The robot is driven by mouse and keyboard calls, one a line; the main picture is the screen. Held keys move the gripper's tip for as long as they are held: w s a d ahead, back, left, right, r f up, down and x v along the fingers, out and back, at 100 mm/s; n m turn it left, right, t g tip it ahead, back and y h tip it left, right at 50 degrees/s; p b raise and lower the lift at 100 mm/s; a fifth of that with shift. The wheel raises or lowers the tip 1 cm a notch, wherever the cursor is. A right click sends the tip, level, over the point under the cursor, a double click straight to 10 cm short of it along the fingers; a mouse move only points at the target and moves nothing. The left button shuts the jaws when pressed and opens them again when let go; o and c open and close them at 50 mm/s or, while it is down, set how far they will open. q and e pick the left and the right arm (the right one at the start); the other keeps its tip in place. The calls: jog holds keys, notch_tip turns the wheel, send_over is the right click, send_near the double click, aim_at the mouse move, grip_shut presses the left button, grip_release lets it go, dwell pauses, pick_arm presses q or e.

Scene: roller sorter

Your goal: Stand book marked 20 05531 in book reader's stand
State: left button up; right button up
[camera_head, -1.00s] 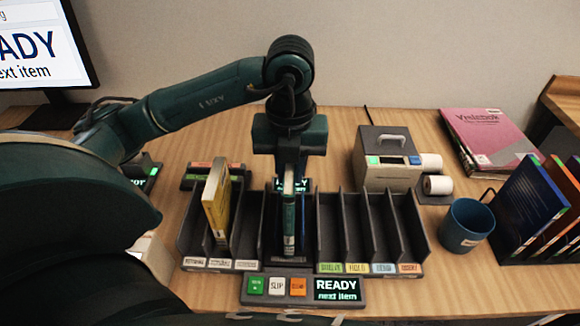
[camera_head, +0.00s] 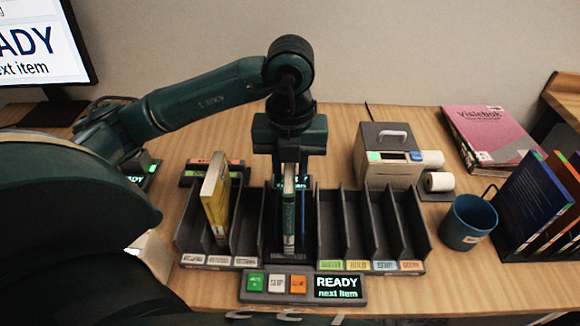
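A thin teal book (camera_head: 289,215) with a pale label on its spine stands upright in the middle of the dark sorter, in the reader's stand (camera_head: 283,257). Its number is too small to read. My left gripper (camera_head: 289,172) points straight down over the book's top edge, with the book between its fingers. Whether the fingers press on it is hard to see. A lit screen sits behind the book, partly hidden. The front display (camera_head: 338,287) reads "READY next item". My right gripper is not in view.
A yellow book (camera_head: 215,200) leans in a left slot of the sorter (camera_head: 415,252); several right slots are empty. A label printer (camera_head: 389,165), blue mug (camera_head: 467,222), pink books (camera_head: 490,137) and upright books (camera_head: 530,205) stand to the right. A monitor (camera_head: 42,45) is at the back left.

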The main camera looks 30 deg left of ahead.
pick_arm(q)
jog(key=o, duration=0.3)
notch_tip(320, 180, up, 8)
jog(key=shift+r+p, duration=0.15)
jog(key=shift+p, duration=0.7)
notch_tip(320, 180, up, 5)
jog(key=shift+f+p, duration=0.1)
jog(key=shift+p, duration=0.4)
